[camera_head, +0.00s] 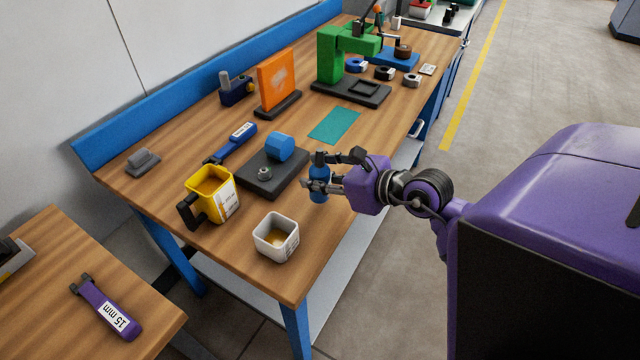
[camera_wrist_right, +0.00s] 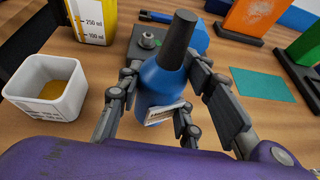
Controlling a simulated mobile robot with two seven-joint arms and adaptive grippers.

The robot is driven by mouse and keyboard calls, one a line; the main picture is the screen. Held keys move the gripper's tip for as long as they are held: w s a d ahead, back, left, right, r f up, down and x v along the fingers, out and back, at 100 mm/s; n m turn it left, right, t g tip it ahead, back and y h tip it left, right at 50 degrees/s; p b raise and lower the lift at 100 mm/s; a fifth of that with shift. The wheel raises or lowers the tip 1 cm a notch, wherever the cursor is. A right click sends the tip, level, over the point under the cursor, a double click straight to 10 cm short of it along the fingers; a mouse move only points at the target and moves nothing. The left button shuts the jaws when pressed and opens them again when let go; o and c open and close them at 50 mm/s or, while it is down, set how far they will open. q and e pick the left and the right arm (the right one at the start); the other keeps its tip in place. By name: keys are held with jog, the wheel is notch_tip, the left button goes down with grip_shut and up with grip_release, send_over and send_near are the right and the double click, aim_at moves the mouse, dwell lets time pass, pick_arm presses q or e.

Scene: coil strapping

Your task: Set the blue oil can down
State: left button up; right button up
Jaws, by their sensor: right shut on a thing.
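The blue oil can (camera_head: 318,185) has a dark tapered top and stands upright near the front edge of the wooden workbench (camera_head: 350,222). In the right wrist view the blue oil can (camera_wrist_right: 160,88) shows a white label low on its side. My right gripper (camera_head: 316,187) is shut on it, with fingers on both sides of its body; the fingers also show in the right wrist view (camera_wrist_right: 165,95). I cannot tell whether the can's base touches the bench. My left gripper is not in view.
A white square cup (camera_head: 276,237) with amber liquid stands left of the can. A yellow measuring jug (camera_head: 212,193) and a dark plate (camera_head: 262,182) with a blue cylinder (camera_head: 280,147) are close by. A teal mat (camera_head: 334,125) lies flat behind.

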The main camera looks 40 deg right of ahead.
notch_tip(320, 180, down, 3)
jog(key=shift+r, duration=0.15)
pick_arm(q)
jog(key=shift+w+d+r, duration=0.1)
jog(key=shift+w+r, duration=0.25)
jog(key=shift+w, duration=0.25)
pick_arm(e)
jog(key=shift+f, duration=0.2)
jog(key=o, duration=1.3)
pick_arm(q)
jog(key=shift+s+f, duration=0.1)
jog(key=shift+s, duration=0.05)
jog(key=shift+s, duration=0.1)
